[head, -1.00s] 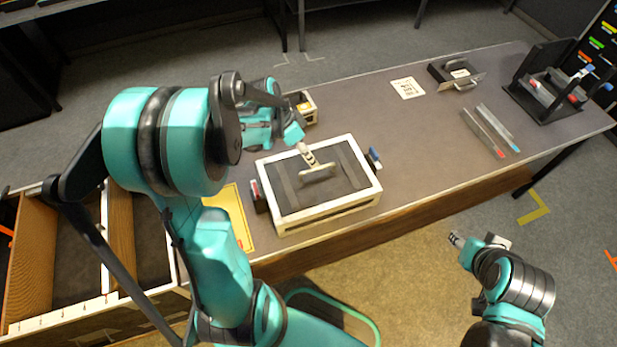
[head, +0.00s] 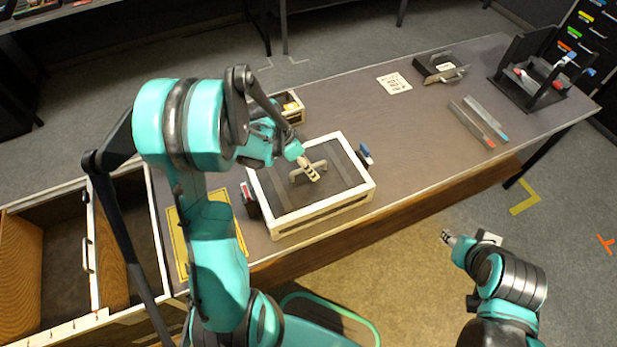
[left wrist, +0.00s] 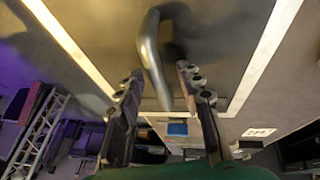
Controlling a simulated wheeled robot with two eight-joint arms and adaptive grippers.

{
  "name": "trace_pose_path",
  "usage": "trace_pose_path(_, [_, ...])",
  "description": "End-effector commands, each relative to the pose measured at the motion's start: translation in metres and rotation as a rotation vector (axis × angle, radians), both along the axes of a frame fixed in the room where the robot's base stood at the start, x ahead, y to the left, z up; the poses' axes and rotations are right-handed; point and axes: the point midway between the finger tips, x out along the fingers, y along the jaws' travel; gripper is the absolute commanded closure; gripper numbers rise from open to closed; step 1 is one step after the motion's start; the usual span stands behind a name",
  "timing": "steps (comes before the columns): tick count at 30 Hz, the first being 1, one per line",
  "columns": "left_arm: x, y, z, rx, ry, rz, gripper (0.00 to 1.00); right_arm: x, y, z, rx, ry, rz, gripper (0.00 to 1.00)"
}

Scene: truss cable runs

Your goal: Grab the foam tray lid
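The foam tray lid (head: 290,197) is a dark grey panel set in a white-framed tray (head: 320,221) on the bench. A pale metal bar handle (head: 322,164) stands on its top; it also shows in the left wrist view (left wrist: 150,55). My left gripper (head: 313,176) is over the middle of the lid, at the handle. In the left wrist view its two fingers (left wrist: 160,80) are apart, with the handle's near end between them. I cannot tell whether either finger touches it. My right gripper (head: 447,238) hangs off the bench's front side; its fingers are too small to read.
A red item (head: 246,192) and a blue item (head: 365,153) sit at the tray's sides. A small box (head: 292,108) stands behind it. A yellow-edged sheet (head: 180,245) lies left. Two bars (head: 478,122) and a black rack (head: 530,90) are right.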

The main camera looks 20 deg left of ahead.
Motion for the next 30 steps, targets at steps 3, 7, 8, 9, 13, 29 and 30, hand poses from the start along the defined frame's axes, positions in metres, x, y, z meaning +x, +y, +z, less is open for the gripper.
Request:
trace_pose_path(3, [-0.0002,0.0002,0.0007,0.000,0.000,0.000,0.63,0.0001,0.0000,0.0006,0.000,0.000,0.000,0.60])
trace_pose_path(7, [-0.0001,0.0002,0.0000,0.000,0.000,0.000,0.63,0.0001,0.0000,-0.0003,0.000,0.000,0.000,0.60])
trace_pose_path(8, [-0.0002,0.0002,-0.0004,0.000,0.000,0.000,0.63,0.0000,0.0000,-0.0007,0.000,0.000,0.000,0.60])
trace_pose_path(9, [-0.0002,0.0002,-0.0008,0.000,0.000,0.000,0.63,0.0001,0.0000,-0.0013,0.000,0.000,0.000,0.60])
trace_pose_path(13, [-0.0002,0.0003,-0.0007,0.000,0.000,0.001,0.84,0.0000,0.0000,-0.0014,0.000,0.000,0.000,0.60])
trace_pose_path(29, [0.0000,0.0002,0.0028,-0.001,-0.001,0.000,1.00,0.0000,0.0000,0.0022,0.000,0.000,0.000,0.60])
trace_pose_path(30, [0.0000,0.0002,0.0073,-0.001,-0.001,0.000,1.00,0.0000,0.0000,0.0037,0.000,0.000,0.000,0.60])
